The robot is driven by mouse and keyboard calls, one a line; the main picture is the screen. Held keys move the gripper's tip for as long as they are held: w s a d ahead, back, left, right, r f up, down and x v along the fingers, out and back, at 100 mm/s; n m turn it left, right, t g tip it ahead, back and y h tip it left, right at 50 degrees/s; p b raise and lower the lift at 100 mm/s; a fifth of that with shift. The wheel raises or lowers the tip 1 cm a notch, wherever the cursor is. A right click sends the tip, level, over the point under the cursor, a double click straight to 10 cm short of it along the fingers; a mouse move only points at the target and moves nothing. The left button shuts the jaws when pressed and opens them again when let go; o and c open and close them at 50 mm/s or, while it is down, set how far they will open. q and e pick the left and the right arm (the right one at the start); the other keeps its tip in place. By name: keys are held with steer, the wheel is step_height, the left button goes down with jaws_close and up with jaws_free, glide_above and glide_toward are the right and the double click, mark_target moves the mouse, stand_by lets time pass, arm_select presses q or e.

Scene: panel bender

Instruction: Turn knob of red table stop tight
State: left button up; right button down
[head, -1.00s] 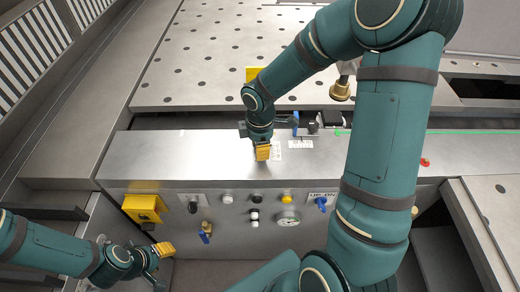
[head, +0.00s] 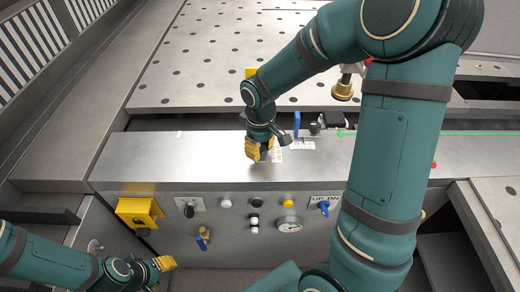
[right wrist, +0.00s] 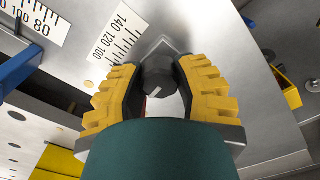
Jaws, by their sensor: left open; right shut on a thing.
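A dark faceted knob (right wrist: 158,76) with a pale mark sits between the yellow fingers of my right gripper (right wrist: 157,92) in the right wrist view. The fingers are shut on it from both sides. A small patch of red, likely the red table stop (right wrist: 153,104), shows just below the knob; the rest of it is hidden by the gripper. In the head view my right gripper (head: 262,149) points down at the steel ledge. My left gripper (head: 160,268) is open and empty at the lower left, below the yellow box.
Printed scales (right wrist: 120,38) lie beside the knob, with a blue lever (head: 297,123) close to the right gripper. The front panel carries a yellow box (head: 138,212), several buttons, a gauge (head: 289,225) and a blue switch (head: 323,206). The perforated table (head: 215,60) lies behind.

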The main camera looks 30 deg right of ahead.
steer(key=shift+m, duration=0.6)
steer(key=c, duration=0.6)
jaws_free()
step_height(320, 180, up, 12)
stand_by(0.6)
